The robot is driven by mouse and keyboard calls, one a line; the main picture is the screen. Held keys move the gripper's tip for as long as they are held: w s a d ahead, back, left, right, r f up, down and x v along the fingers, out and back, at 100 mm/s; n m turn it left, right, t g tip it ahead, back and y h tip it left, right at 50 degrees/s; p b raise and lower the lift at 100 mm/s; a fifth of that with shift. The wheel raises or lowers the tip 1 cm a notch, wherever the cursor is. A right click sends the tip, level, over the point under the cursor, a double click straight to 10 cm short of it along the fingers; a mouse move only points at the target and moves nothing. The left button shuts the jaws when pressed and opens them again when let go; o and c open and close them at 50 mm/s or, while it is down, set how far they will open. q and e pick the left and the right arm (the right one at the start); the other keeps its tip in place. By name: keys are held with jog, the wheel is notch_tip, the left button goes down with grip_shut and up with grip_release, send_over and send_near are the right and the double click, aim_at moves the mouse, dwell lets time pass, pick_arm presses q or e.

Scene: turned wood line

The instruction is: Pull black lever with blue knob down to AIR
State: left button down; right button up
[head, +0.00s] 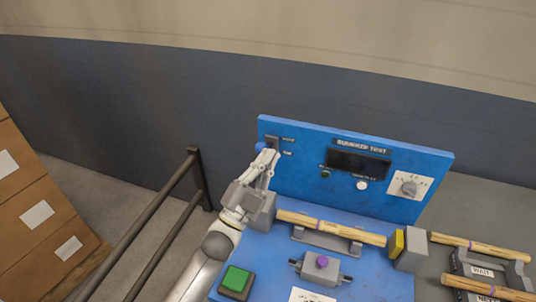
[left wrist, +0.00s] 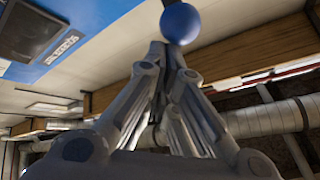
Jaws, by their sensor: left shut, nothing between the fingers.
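The blue knob (head: 261,147) of the lever shows at the upper left of the blue panel (head: 310,190) in the head view, partly covered by my left gripper. The lever's dark mount (head: 272,142) is beside it, with small labels to its right. My left gripper (head: 269,154) is shut and empty, its fingertips at or just below the knob. In the left wrist view the blue knob (left wrist: 180,23) sits just beyond the closed fingertips (left wrist: 166,46). I cannot tell whether they touch. The lever's black arm is mostly hidden. My right gripper is not in view.
The panel also carries a dark display (head: 357,164) and a grey dial (head: 409,188). Below are a wooden bar (head: 330,228) in grey holders, a box with a purple knob (head: 322,262) and a green button (head: 236,279). A dark railing (head: 150,225) stands left.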

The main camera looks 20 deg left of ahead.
pick_arm(q)
jog(key=shift+s+f+b, duration=0.2)
jog(key=shift+f+b, duration=0.6)
jog(key=shift+f, duration=0.1)
jog(key=shift+s+f+b, duration=0.25)
jog(key=shift+f+b, duration=0.5)
jog(key=shift+f, duration=0.1)
jog(key=shift+s+f+b, duration=0.2)
jog(key=shift+f+b, duration=0.6)
jog(key=shift+f, duration=0.1)
jog(key=s+a+f, duration=0.1)
jog(key=s+a, duration=0.3)
jog(key=s, duration=1)
jog(key=shift+a+f, duration=0.15)
jog(key=shift+f, duration=0.05)
